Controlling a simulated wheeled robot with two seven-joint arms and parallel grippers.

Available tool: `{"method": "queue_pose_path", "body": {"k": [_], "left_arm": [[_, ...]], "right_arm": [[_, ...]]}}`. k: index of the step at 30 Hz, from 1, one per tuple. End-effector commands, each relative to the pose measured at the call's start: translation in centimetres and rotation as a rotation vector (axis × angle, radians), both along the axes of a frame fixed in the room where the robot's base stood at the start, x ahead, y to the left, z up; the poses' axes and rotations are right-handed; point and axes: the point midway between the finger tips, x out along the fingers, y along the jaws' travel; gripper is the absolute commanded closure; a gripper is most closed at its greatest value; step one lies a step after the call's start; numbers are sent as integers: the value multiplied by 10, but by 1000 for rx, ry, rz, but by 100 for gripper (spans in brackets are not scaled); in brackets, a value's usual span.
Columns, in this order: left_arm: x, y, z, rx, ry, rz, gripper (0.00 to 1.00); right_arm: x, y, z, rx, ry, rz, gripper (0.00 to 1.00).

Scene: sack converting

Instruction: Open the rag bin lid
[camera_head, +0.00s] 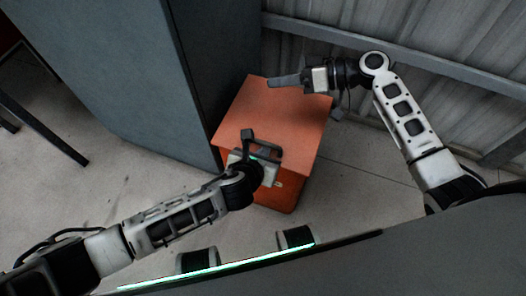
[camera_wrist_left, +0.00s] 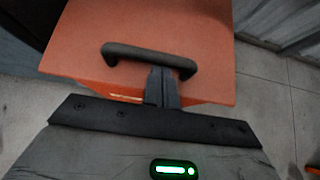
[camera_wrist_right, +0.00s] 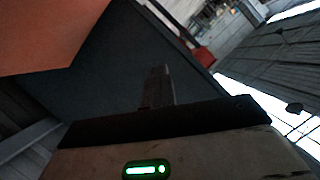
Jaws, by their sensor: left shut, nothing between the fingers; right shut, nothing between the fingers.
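The rag bin (camera_head: 278,197) is an orange box beside a dark grey cabinet, with a flat orange lid (camera_head: 285,115) on top. I cannot tell whether the lid is fully down or slightly raised. A black bar handle (camera_wrist_left: 125,51) is on the lid's near part in the left wrist view. My left gripper (camera_wrist_left: 162,75) is shut and empty, its fingertips at the handle's right half; contact is unclear. In the head view my left gripper (camera_head: 250,142) is over the lid's near edge. My right gripper (camera_head: 272,82) is shut and empty by the lid's far edge.
The tall grey cabinet (camera_head: 150,70) stands close along the bin's left side. A ribbed metal wall (camera_head: 450,45) with a rail (camera_head: 430,70) is behind and right. Concrete floor (camera_head: 350,190) is free right of the bin. Dark legs (camera_head: 45,135) show at far left.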

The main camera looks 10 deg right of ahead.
Motion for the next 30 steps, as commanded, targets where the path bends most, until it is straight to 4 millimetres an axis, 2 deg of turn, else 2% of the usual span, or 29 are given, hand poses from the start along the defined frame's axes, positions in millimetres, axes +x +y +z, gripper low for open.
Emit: {"method": "queue_pose_path", "body": {"k": [8, 15, 22, 24, 26, 30], "left_arm": [[0, 0, 0, -1, 0, 1, 100], [3, -2, 18, -2, -3, -1, 100], [3, -2, 17, -3, -2, 0, 100], [3, -2, 17, -3, -2, 0, 100], [3, -2, 18, -3, -2, 0, 100], [3, -2, 18, -3, -2, 0, 100]], "right_arm": [[0, 0, 0, 0, 0, 0, 100], [0, 0, 0, 0, 0, 0, 100], [0, 0, 0, 0, 0, 0, 99], [0, 0, 0, 0, 0, 0, 80], [0, 0, 0, 0, 0, 0, 65], [0, 0, 0, 0, 0, 0, 65]]}}
